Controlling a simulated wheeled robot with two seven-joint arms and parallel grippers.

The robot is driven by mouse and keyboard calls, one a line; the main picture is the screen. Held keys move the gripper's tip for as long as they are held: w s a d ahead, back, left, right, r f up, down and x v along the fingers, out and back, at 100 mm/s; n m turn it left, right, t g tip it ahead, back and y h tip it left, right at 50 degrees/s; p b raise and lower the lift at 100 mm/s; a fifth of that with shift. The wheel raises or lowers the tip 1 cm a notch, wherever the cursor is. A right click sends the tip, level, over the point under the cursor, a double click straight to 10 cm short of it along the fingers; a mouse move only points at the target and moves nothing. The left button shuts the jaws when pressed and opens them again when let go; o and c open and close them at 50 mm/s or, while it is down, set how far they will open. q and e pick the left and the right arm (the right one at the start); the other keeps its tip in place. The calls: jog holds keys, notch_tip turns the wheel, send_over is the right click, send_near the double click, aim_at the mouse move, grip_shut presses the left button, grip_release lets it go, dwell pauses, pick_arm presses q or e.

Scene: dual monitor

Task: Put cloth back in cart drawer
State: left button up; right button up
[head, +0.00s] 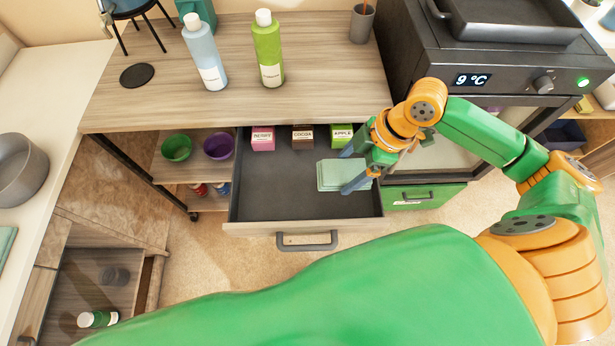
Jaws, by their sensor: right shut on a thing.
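A folded pale green cloth (338,175) is at the right side of the open cart drawer (272,192). My right gripper (354,172) comes in from the right and is shut on the cloth, with one blue finger at its far edge and one at its near edge. I cannot tell whether the cloth touches the drawer floor. The drawer is pulled out towards me, with its dark handle (307,243) at the front. My left gripper is not in view.
Small pink, brown and green boxes (302,137) stand along the drawer's back. Bottles (268,50) stand on the cart top (320,70). Green and purple bowls (177,147) sit on the shelf left of the drawer. A dark appliance (520,80) stands at right. The drawer's middle is free.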

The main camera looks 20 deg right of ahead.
aim_at(332, 168)
jog(key=a, duration=0.1)
jog(key=w+a, duration=0.1)
jog(key=a+f, duration=0.1)
jog(key=shift+w+a, duration=0.1)
jog(key=shift+w, duration=0.15)
jog(key=a+f, duration=0.1)
jog(key=f, duration=0.1)
jog(key=w+a+f, duration=0.1)
jog(key=a+f, duration=0.1)
jog(key=w+a+f, duration=0.1)
jog(key=f, duration=0.1)
jog(key=shift+a+f+b, duration=0.15)
jog(key=shift+f+b, duration=0.1)
jog(key=shift+b, duration=0.15)
jog(key=shift+f, duration=1.5)
jog(key=shift+f, duration=0.1)
jog(key=o, duration=1.1)
jog(key=shift+r, duration=0.2)
jog(key=p+v, duration=0.1)
jog(key=v, duration=1.1)
jog(key=shift+p, duration=0.35)
